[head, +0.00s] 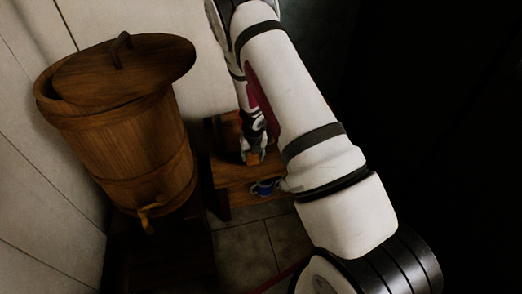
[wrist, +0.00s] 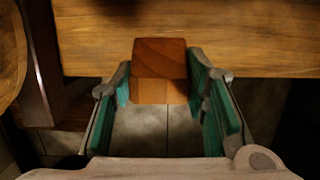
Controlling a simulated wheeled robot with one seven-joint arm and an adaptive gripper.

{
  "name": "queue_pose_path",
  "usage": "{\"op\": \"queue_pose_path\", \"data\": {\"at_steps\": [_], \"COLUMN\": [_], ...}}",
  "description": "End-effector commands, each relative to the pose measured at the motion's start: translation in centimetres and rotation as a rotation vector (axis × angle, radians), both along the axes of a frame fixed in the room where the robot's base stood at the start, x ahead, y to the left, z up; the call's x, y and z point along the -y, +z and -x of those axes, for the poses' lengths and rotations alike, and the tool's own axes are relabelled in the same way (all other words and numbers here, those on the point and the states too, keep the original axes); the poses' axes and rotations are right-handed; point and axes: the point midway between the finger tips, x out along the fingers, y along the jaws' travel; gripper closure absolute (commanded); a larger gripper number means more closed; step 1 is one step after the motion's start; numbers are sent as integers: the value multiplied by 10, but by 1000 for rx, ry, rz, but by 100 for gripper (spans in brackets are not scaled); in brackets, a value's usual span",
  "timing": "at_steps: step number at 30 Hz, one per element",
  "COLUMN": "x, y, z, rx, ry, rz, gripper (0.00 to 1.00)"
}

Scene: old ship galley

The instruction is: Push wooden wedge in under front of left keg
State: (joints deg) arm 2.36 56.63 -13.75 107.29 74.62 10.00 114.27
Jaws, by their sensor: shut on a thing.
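A wooden keg (head: 130,130) with a lid, a handle on top and a brass tap (head: 147,217) low at its front stands at the left in the head view. It is the only keg that I can make out. My gripper (head: 253,157) is to the right of the keg, apart from it, over a wooden bench. In the wrist view, my gripper (wrist: 161,88) has its green pads on either side of a reddish-brown wooden wedge (wrist: 160,60) and is shut on it. The wedge also shows small in the head view (head: 253,158). The keg's underside is hidden.
The wooden bench (head: 222,172) has a lower board with a blue object (head: 265,187) by it. Its plank (wrist: 250,50) lies beyond the wedge in the wrist view. Pale panelled walls (head: 30,150) close in the left side. Tiled floor (head: 245,245) shows below. The right side is dark.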

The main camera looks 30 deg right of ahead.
Motion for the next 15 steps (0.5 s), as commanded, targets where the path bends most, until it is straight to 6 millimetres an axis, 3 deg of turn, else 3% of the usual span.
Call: {"op": "queue_pose_path", "data": {"at_steps": [15], "x": [0], "y": [-34], "z": [0], "rx": [0], "ry": [1], "rz": [0], "gripper": [74]}}
